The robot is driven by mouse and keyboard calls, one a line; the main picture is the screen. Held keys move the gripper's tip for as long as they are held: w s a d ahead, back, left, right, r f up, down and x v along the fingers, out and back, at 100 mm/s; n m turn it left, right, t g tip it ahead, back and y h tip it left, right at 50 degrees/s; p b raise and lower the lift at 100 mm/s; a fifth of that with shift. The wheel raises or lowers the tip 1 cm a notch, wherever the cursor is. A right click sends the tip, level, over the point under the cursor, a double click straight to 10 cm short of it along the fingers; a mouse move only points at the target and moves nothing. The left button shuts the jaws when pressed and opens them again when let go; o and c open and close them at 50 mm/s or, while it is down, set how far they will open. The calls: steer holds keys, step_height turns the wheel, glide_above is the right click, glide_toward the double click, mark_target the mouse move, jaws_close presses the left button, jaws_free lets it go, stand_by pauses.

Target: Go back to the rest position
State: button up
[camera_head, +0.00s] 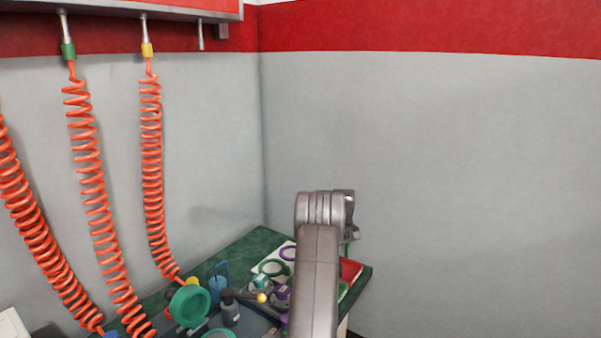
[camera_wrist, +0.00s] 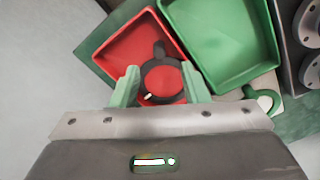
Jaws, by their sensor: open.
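My gripper (camera_wrist: 159,68) shows in the wrist view with its two pale green fingers apart. A dark ring (camera_wrist: 163,61) with a small tab lies in or over a red tray (camera_wrist: 122,48), between and just beyond the fingertips. I see no contact between ring and fingers, but cannot tell how high the gripper is above it. In the head view my arm reaches over the right end of the green table, and the gripper itself is mostly hidden behind it. The red tray (camera_head: 350,269) partly shows there, right of the arm.
A green tray (camera_wrist: 219,58) sits beside the red one. Grey flanged metal parts (camera_wrist: 310,22) stand at the wrist view's right edge. On the green table (camera_head: 254,246) are a green ring part (camera_head: 190,305) and a dark bottle (camera_head: 230,308). Orange coiled hoses (camera_head: 152,160) hang left. Walls stand behind.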

steer(key=shift+a+f, duration=0.1)
steer(key=shift+f, duration=2.45)
